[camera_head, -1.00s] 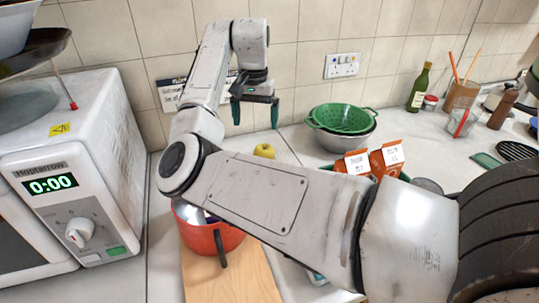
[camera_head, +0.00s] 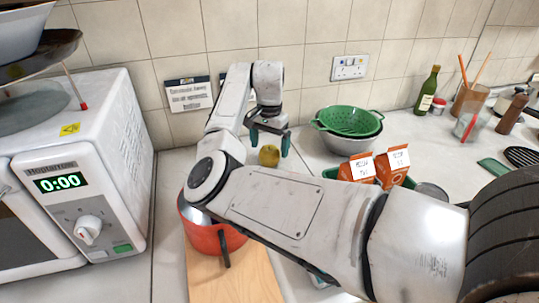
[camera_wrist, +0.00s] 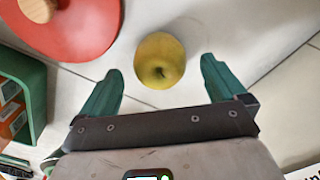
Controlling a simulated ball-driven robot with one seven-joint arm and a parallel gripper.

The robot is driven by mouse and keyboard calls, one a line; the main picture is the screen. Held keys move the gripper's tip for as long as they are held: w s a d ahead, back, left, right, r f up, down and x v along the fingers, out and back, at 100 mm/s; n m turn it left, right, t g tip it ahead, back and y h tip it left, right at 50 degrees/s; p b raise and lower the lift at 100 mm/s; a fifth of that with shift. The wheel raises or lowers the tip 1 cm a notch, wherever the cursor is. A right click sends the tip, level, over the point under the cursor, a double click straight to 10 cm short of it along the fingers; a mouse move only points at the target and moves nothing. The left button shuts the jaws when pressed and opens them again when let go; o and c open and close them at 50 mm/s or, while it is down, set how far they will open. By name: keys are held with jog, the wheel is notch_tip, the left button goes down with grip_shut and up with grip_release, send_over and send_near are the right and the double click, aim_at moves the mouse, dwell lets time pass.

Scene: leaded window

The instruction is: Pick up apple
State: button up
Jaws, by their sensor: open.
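A yellow-green apple (camera_head: 268,155) stands on the white counter near the tiled wall, left of the green colander. My gripper (camera_head: 269,145) is open and empty, with its green fingers pointing down close to the apple. In the wrist view the apple (camera_wrist: 160,60) lies just ahead of and between the two spread fingertips of my gripper (camera_wrist: 160,78). The fingers do not appear to touch it. Its stem hollow faces the wrist camera.
A red pot (camera_head: 212,236) stands on a wooden board (camera_head: 235,280) under my arm. A green colander (camera_head: 350,121) sits in a metal bowl. Orange cartons (camera_head: 392,165) stand right of the apple. A microwave (camera_head: 75,180) is at left.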

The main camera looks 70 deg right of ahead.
jog(key=shift+f, duration=1.2)
jog(key=shift+c, duration=0.5)
jog(key=c, duration=1.1)
jog(key=shift+r, duration=0.15)
